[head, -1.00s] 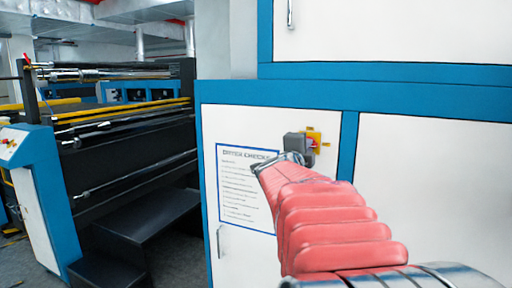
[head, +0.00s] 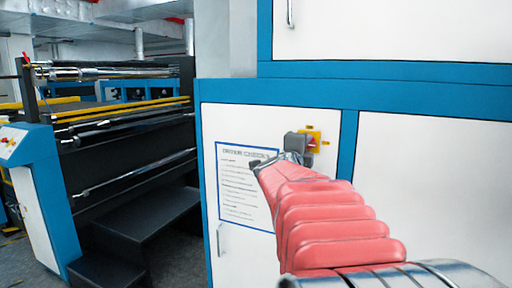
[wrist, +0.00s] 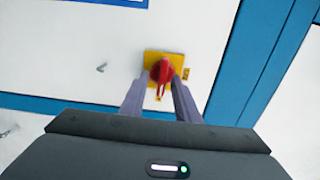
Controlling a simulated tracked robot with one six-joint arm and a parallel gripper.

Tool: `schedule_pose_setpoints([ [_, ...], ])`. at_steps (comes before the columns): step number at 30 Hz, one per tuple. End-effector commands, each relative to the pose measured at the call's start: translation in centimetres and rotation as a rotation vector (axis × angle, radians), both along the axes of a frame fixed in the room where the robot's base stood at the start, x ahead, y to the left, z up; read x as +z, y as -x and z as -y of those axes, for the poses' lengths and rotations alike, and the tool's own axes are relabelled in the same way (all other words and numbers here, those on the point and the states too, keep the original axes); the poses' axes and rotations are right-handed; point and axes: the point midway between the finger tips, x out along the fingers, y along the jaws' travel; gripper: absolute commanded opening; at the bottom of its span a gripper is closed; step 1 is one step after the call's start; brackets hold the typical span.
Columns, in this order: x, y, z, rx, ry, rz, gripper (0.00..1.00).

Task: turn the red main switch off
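The red main switch (wrist: 161,72) sits on a yellow plate (wrist: 150,57) on the white cabinet panel. Its handle stands nearly upright in the wrist view. In the head view, the red switch (head: 312,142) is partly hidden behind my gripper (head: 299,145). In the wrist view, the two fingers of my gripper (wrist: 159,84) are spread, with one on each side of the red handle. I cannot tell whether either finger touches it.
A printed check sheet (head: 240,185) with a blue border is left of the switch. A blue frame post (head: 350,150) stands to its right. A cabinet handle (head: 220,240) is lower left. Dark steps (head: 150,215) and a roller machine stand further left.

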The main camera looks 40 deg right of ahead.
Motion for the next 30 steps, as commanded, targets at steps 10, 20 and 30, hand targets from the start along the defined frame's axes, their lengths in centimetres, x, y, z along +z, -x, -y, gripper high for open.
schedule_pose_setpoints([
  [10,0.2,0.3,-0.4,-0.002,0.004,0.002,0.29],
  [20,0.2,1.6,-3.8,0.0,0.004,0.003,0.29],
  [30,0.1,3.5,-8.2,0.001,0.002,0.003,0.29],
])
